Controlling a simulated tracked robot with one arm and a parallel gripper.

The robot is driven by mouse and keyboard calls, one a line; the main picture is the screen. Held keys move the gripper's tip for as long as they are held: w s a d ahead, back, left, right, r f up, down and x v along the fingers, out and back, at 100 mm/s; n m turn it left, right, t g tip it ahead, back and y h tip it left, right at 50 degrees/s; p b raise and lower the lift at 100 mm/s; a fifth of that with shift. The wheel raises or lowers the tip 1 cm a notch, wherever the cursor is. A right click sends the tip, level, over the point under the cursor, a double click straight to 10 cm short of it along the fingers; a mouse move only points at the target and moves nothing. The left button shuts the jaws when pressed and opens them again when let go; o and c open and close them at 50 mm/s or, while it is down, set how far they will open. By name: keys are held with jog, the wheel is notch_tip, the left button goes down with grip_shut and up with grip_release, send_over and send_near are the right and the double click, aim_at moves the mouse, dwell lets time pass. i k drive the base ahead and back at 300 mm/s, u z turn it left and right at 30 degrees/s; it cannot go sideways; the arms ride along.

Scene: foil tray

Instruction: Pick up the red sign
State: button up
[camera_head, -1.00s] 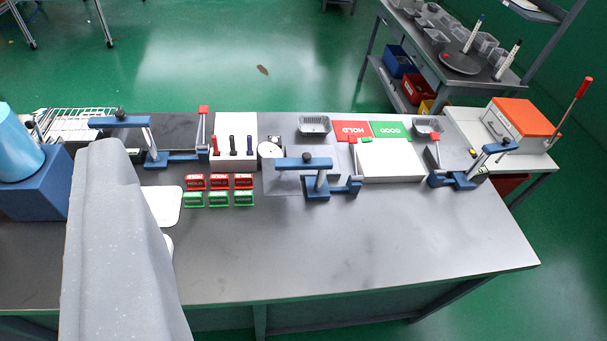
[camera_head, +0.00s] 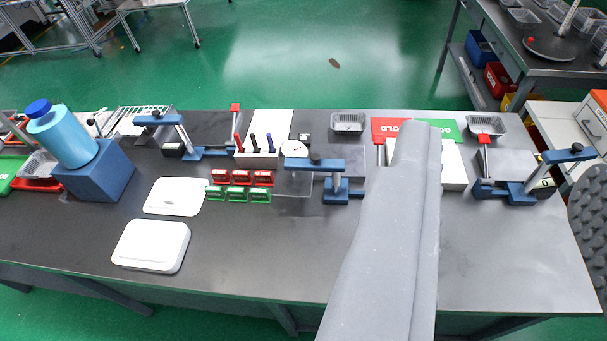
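Three small red signs stand in a row on the grey bench, left of centre: a left one (camera_head: 217,177), a middle one (camera_head: 240,178) and a right one (camera_head: 263,178). Green signs (camera_head: 238,193) stand just in front of them. A larger flat red panel marked HOLD (camera_head: 383,127) lies at the back of the bench, partly hidden. A long grey part of my gripper or arm (camera_head: 400,220) rises from the bottom edge, to the right of the small signs and apart from them in the picture. Its fingertips cannot be made out, and no held object shows.
Blue clamp-like fixtures (camera_head: 335,190) stand left, centre and right on the bench. A pen block (camera_head: 257,160) is behind the small signs. White lids (camera_head: 150,246) and a blue block with a bottle (camera_head: 95,178) are at left. The front middle of the bench is clear.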

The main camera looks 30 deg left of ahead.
aim_at(263, 178)
jog(key=z, duration=0.15)
jog(key=i, duration=1)
jog(key=u, duration=0.05)
